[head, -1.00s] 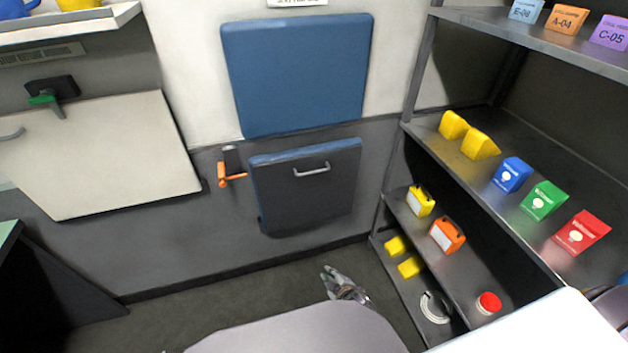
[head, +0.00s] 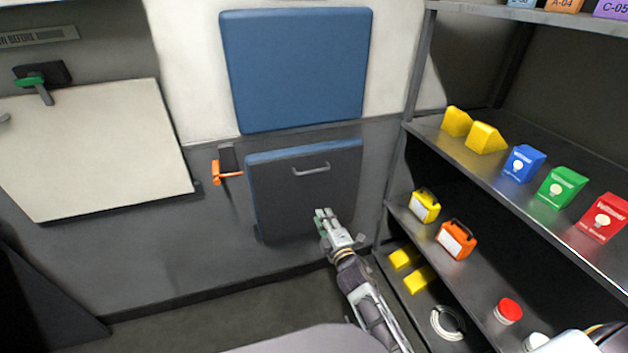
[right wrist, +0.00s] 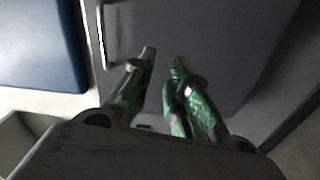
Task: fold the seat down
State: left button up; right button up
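The seat (head: 290,205) is a dark grey panel with a blue padded edge, upright and flat against the wall. It has a grey bar handle (head: 311,169) near its top edge. The blue backrest (head: 295,70) is fixed above it. An orange latch handle (head: 228,172) sits just left of the seat's top corner. My right gripper (head: 322,213) is in front of the seat's lower right part, below the handle, and holds nothing. In the right wrist view its green fingers (right wrist: 163,58) are apart, with the seat handle (right wrist: 102,35) to their upper left. My left gripper is not in view.
Shelves (head: 485,165) on the right hold coloured boxes, yellow blocks, cases and a red-lidded jar (head: 508,311). A pale panel (head: 95,150) with a green latch (head: 30,82) is on the left wall. The floor (head: 220,312) below the seat is clear.

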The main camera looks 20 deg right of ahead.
jog(key=n+t+b, duration=0.2)
send_near(314, 171)
jog(key=s+f, duration=0.1)
jog(key=s, duration=0.2)
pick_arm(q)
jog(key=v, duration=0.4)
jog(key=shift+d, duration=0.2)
pick_arm(e)
jog(key=shift+s, duration=0.1)
jog(key=w, duration=0.4)
jog(key=w+r+b, duration=0.1)
jog(key=w, duration=0.3)
jog(key=w+r+b, duration=0.1)
jog(key=w, duration=0.4)
jog(key=shift+a+r, duration=0.2)
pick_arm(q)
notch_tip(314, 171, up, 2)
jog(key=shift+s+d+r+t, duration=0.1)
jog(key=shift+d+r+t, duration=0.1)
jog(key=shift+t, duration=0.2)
pick_arm(e)
jog(key=shift+w, duration=0.3)
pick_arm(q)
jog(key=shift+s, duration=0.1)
